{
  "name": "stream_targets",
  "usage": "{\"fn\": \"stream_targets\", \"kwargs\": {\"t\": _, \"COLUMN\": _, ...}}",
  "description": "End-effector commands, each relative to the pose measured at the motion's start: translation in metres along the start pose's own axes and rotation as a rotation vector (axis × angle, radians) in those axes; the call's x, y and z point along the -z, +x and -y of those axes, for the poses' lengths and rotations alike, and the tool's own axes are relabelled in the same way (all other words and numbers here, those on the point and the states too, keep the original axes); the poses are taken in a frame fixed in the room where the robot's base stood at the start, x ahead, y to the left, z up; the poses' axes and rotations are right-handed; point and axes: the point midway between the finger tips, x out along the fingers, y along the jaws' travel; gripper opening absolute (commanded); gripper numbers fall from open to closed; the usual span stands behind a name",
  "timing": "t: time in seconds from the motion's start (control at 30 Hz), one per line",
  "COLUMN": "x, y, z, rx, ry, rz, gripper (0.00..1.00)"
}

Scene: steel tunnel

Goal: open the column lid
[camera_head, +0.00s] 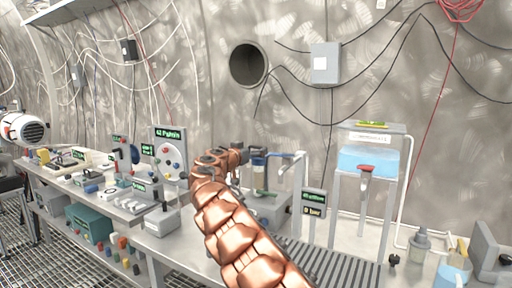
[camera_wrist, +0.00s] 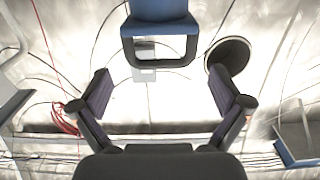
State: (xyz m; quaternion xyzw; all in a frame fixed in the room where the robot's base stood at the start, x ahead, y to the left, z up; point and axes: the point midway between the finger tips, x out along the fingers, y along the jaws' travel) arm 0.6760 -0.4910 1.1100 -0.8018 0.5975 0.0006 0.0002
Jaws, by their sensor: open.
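In the head view a slim clear column (camera_head: 259,177) with a blue top (camera_head: 259,158) stands on the bench just right of the end of my copper arm. My gripper is mostly hidden behind the arm there. In the wrist view my gripper (camera_wrist: 161,84) is open, its two dark fingers wide apart and nothing between them. A blue block (camera_wrist: 160,27) with a dark loop handle (camera_wrist: 160,62) shows at the top of that view, beyond the fingertips. It looks like the column lid, but I cannot tell for sure. No contact shows.
A pale post with a side arm (camera_head: 298,172) stands close right of the column. A small display (camera_head: 313,203) and a blue-water tank (camera_head: 368,158) on a stand are farther right. Instruments (camera_head: 168,150) crowd the bench at left. The wall has a round hole (camera_head: 248,64) and a grey box (camera_head: 325,63).

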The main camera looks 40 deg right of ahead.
Motion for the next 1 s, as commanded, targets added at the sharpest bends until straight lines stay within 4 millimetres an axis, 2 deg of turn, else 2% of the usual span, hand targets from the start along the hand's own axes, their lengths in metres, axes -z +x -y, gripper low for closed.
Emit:
{"fn": "stream_targets", "kwargs": {"t": 0.43, "x": -0.001, "y": 0.026, "z": 0.002, "rx": 0.004, "ry": 0.000, "rz": 0.003, "gripper": 1.00}}
{"fn": "stream_targets", "kwargs": {"t": 0.93, "x": 0.001, "y": 0.031, "z": 0.001, "rx": 0.003, "ry": 0.000, "rz": -0.001, "gripper": 1.00}}
{"fn": "stream_targets", "kwargs": {"t": 1.0, "x": 0.000, "y": 0.031, "z": 0.001, "rx": 0.003, "ry": 0.000, "rz": -0.001, "gripper": 0.94}}
